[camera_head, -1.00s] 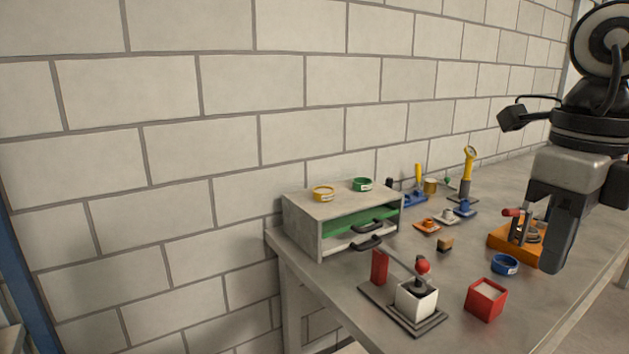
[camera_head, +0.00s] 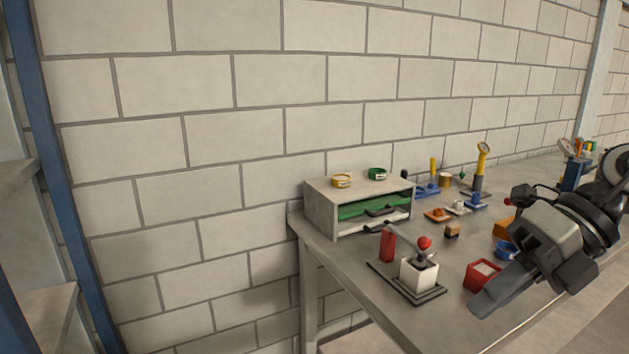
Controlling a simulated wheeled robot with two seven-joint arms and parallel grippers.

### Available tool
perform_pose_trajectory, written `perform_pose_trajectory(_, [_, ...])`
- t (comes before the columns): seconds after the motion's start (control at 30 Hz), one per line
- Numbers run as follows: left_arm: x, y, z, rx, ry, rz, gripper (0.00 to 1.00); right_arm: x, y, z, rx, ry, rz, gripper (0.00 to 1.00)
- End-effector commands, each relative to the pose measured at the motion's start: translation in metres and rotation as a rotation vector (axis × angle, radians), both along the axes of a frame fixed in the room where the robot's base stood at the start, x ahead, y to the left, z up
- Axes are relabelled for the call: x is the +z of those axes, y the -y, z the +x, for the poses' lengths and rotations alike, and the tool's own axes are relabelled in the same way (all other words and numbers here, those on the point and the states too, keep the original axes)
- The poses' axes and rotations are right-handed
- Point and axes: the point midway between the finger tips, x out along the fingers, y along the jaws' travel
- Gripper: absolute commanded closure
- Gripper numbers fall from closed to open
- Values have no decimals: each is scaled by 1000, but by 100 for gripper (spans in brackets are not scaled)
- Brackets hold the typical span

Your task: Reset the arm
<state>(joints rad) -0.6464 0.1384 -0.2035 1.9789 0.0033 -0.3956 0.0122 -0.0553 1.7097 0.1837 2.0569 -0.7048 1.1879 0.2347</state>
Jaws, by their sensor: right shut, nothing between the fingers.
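My right gripper (camera_head: 488,302) comes in from the right, over the front part of the grey table. Its fingers are together with nothing between them, and they point down and to the left. In the picture it lies just in front of the red box (camera_head: 482,274), and it covers most of the orange tool base (camera_head: 502,228) and part of the blue ring (camera_head: 506,249). My left gripper is out of the picture.
The grey table (camera_head: 345,265) stands against a block wall. A drawer cabinet (camera_head: 320,205) with green and yellow rings on top is at its left end. Small coloured parts and a yellow gauge (camera_head: 481,160) stand behind.

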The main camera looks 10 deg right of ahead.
Motion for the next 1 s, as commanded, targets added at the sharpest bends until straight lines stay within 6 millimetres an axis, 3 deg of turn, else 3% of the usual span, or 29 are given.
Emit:
perform_pose_trajectory(0.13, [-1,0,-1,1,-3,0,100,-25,-21,23,-179,-43,380,100])
perform_pose_trajectory(0.27, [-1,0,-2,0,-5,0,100,-57,-26,51,-471,-128,757,100])
perform_pose_trajectory(0.37, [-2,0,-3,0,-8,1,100,-98,-19,68,-756,-231,993,100])
perform_pose_trajectory(0.47, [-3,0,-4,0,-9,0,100,-155,-12,72,-1070,-373,1168,100])
perform_pose_trajectory(0.57, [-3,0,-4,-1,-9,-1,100,-224,-15,58,-1404,-557,1272,100])
perform_pose_trajectory(0.6, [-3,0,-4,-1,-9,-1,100,-252,-21,47,-1532,-641,1293,100])
perform_pose_trajectory(0.7, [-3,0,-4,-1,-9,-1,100,-310,-42,17,-1798,-840,1294,100])
perform_pose_trajectory(0.83, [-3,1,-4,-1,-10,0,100,-357,-77,-21,-2025,-1059,1247,100])
perform_pose_trajectory(1.0, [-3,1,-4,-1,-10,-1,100,-381,-104,-47,-2153,-1209,1189,100])
